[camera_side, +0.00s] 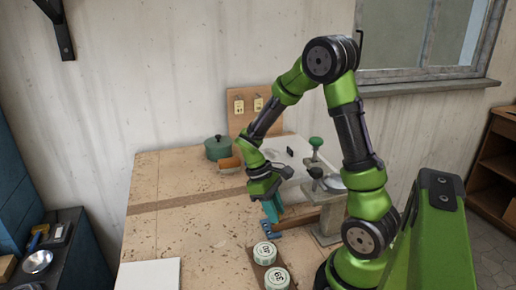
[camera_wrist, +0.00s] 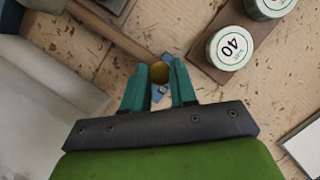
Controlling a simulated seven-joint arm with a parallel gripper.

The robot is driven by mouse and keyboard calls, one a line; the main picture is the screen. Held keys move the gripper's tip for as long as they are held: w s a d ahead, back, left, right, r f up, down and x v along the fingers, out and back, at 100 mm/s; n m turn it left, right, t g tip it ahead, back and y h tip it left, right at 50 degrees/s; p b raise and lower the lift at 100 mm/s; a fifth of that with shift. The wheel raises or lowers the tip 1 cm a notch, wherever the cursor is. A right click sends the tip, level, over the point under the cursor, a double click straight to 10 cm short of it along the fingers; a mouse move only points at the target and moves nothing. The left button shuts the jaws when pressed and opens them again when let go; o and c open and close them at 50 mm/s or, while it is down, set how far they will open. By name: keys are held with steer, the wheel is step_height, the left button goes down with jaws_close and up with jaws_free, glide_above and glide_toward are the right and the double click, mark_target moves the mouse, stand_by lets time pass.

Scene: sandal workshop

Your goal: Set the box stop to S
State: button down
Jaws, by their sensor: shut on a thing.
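The box stop seems to be a small blue piece (camera_side: 268,228) at the near end of a wooden bar (camera_side: 300,217) on the workbench. In the wrist view the blue piece (camera_wrist: 160,90) carries a round brass-yellow knob (camera_wrist: 159,72). My gripper (camera_side: 271,214) points down at it with teal fingers. In the wrist view my gripper (camera_wrist: 159,76) is shut with a finger on each side of the knob. The fingers partly cover the blue piece. No S mark can be read in either view.
Round tins, one marked 40 (camera_wrist: 231,46), stand on a wooden strip (camera_wrist: 212,70) close by. A metal press-like stand (camera_side: 328,205) is right of the gripper. A green pot (camera_side: 217,148) and orange-brown bowl (camera_side: 229,165) sit farther back. The bench's left is mostly clear.

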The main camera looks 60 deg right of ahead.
steer(key=shift+w+d, duration=1.25)
steer(key=shift+w, duration=0.05)
steer(key=c, duration=0.9)
jaws_free()
steer(key=shift+r, duration=0.1)
steer(key=v, duration=1.6)
steer(key=shift+r, duration=0.35)
